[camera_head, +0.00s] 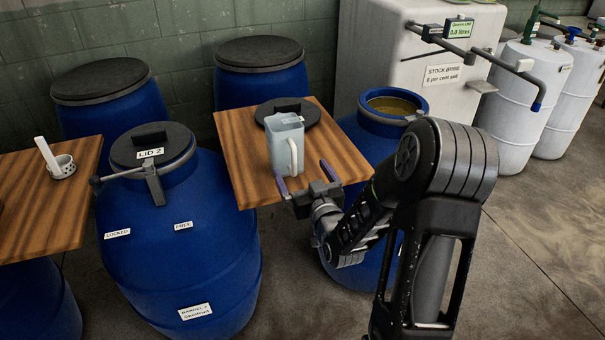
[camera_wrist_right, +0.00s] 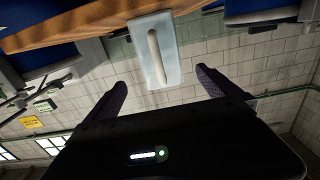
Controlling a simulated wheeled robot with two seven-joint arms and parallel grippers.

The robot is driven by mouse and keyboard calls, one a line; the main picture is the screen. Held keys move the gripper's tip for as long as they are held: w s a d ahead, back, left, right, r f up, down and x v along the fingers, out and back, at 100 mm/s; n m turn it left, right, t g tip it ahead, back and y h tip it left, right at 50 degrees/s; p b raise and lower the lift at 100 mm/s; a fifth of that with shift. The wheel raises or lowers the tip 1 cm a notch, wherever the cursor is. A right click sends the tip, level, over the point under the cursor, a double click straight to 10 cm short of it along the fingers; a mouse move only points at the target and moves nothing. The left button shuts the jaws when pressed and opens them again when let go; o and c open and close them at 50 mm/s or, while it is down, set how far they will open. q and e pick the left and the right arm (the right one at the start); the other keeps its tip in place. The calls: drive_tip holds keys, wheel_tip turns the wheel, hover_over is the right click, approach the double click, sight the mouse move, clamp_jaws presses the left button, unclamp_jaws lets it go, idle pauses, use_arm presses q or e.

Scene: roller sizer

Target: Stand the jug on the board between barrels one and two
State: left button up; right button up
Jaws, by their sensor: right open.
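The pale grey-blue jug (camera_head: 283,150) stands upright on a wooden board (camera_head: 237,150) to the right of the blue barrel with the LID 2 lid (camera_head: 180,255). Its handle faces my right gripper (camera_head: 305,178), which is open and empty at the board's front edge, just short of the jug. In the wrist view the jug (camera_wrist_right: 146,66) and its handle show beyond the two spread fingers (camera_wrist_right: 162,82), with a gap. Another wooden board (camera_head: 60,205) lies left of the LID 2 barrel. My left gripper is not in view.
A dark round lid (camera_head: 311,110) lies on the board behind the jug. An open blue barrel (camera_head: 365,140) stands right of the board. A white cup with a stick (camera_head: 62,168) sits on the left board. A stock brine tank (camera_head: 390,50) stands behind.

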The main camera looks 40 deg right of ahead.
idle(0.6)
drive_tip(key=s+a+f+g+y, duration=0.2)
drive_tip(key=a+f+g+y, duration=0.15)
drive_tip(key=a+f, duration=0.75)
drive_tip(key=s+a+f+g+y, duration=0.3)
drive_tip(key=a+f+g, duration=0.1)
drive_tip(key=a+f, duration=0.75)
drive_tip(key=s+a+f+n+g+y, duration=0.1)
drive_tip(key=s+a+f+g, duration=0.3)
drive_tip(key=s, duration=0.6)
drive_tip(key=s+a+f+n+g+y, duration=0.1)
drive_tip(key=s+a+f+g+y, duration=0.1)
drive_tip(key=s+a+f+g, duration=0.3)
drive_tip(key=s+a+f, duration=0.3)
drive_tip(key=s+a, duration=0.2)
drive_tip(key=a, duration=0.1)
drive_tip(key=shift+s+f, duration=0.2)
drive_tip(key=shift+y, duration=0.25)
